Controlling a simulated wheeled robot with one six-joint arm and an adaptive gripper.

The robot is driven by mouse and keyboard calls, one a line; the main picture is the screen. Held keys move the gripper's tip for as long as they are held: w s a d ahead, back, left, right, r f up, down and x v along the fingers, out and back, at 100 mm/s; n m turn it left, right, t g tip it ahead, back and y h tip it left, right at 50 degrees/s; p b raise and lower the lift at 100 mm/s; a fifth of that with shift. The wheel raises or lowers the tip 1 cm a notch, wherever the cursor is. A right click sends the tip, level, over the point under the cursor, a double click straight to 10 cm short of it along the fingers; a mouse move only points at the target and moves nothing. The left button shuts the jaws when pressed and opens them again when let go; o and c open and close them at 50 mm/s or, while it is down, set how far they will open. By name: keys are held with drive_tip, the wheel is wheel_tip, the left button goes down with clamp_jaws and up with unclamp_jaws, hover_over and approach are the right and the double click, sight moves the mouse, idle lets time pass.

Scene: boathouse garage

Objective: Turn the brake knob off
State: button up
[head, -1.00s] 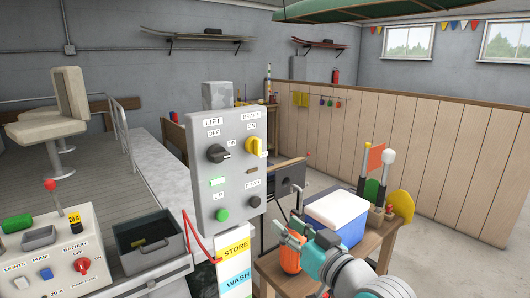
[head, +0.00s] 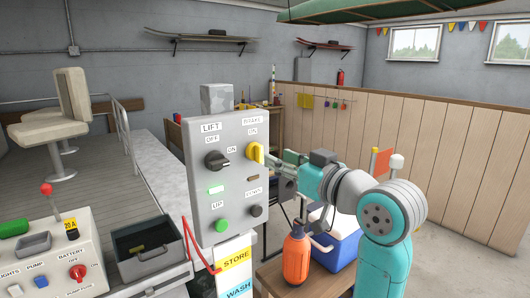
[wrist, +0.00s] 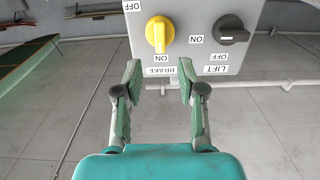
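The yellow brake knob (head: 253,152) is on the upper right of the grey control panel (head: 204,187). In the wrist view, which shows the panel upside down, the brake knob (wrist: 158,33) has its ridge pointing at the ON label above the word BRAKE. An OFF label (wrist: 132,6) shows to the upper left there. My gripper (wrist: 159,68) is open and empty, its two fingers apart and lined up on either side of the knob's line, short of the knob. In the head view my gripper (head: 277,164) is just right of the panel.
A black lift knob (head: 217,160) sits beside the brake knob, with a green button (head: 222,225) and a dark button (head: 255,211) below. An orange bottle (head: 296,260) and a blue-white cooler (head: 340,245) stand on a wooden table under my arm.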

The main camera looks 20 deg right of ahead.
sight(261, 151)
drive_tip(key=x, duration=0.6)
drive_tip(key=shift+w, duration=0.2)
clamp_jaws()
